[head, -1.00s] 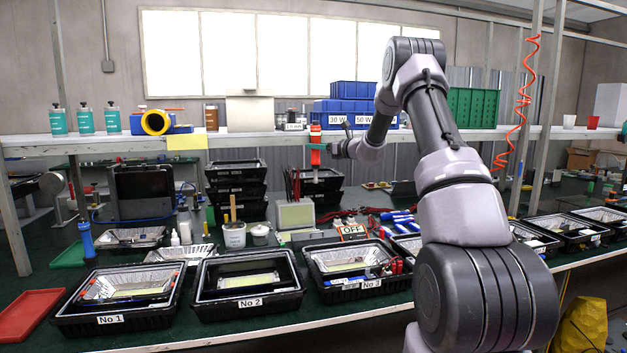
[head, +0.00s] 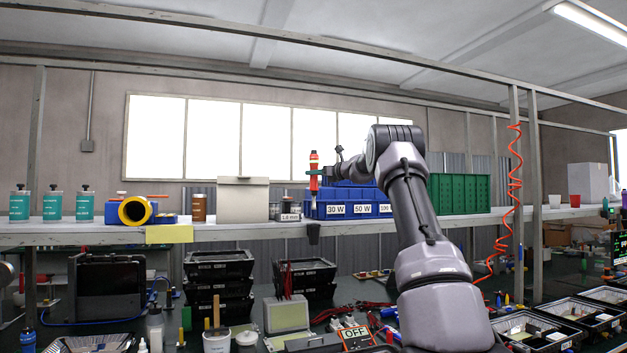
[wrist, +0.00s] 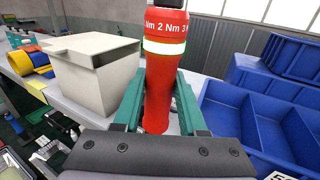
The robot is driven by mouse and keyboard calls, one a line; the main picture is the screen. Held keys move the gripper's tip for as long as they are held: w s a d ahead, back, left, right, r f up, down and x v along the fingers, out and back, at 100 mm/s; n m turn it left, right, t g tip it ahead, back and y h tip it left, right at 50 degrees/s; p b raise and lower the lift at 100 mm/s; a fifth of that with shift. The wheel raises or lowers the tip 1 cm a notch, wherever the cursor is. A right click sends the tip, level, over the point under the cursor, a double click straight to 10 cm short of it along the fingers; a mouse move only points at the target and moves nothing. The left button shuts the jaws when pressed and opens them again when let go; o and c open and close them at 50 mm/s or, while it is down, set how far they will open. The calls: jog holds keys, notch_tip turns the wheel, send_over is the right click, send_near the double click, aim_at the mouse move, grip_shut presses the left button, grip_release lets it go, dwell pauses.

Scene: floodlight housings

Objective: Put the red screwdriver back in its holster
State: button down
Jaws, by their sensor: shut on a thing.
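The red screwdriver (head: 314,161) stands upright in my gripper (head: 315,174), in front of the blue bins and above the shelf's front edge in the head view. In the wrist view the screwdriver (wrist: 166,75) is a thick red handle with a white band and torque markings. The green fingers of my gripper (wrist: 163,95) are shut on it from both sides. A small dark holder, seemingly the holster (head: 313,232), hangs at the shelf edge almost straight below the screwdriver, apart from it. The screwdriver's lower end is hidden in the wrist view.
A beige box (head: 243,195) stands on the shelf (head: 110,234) left of the screwdriver, and blue bins (head: 352,209) stand right and behind. A yellow label (head: 169,234) hangs from the shelf edge. Stacked black housings (head: 219,265) sit on the bench below.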

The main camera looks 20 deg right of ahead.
jog(key=shift+a, duration=0.1)
send_over(315, 206)
jog(key=shift+w+f, duration=0.1)
jog(key=shift+f, duration=6.4)
jog(key=shift+c, duration=1.9)
grip_release()
jog(key=shift+f, duration=0.15)
jog(key=v, duration=1.1)
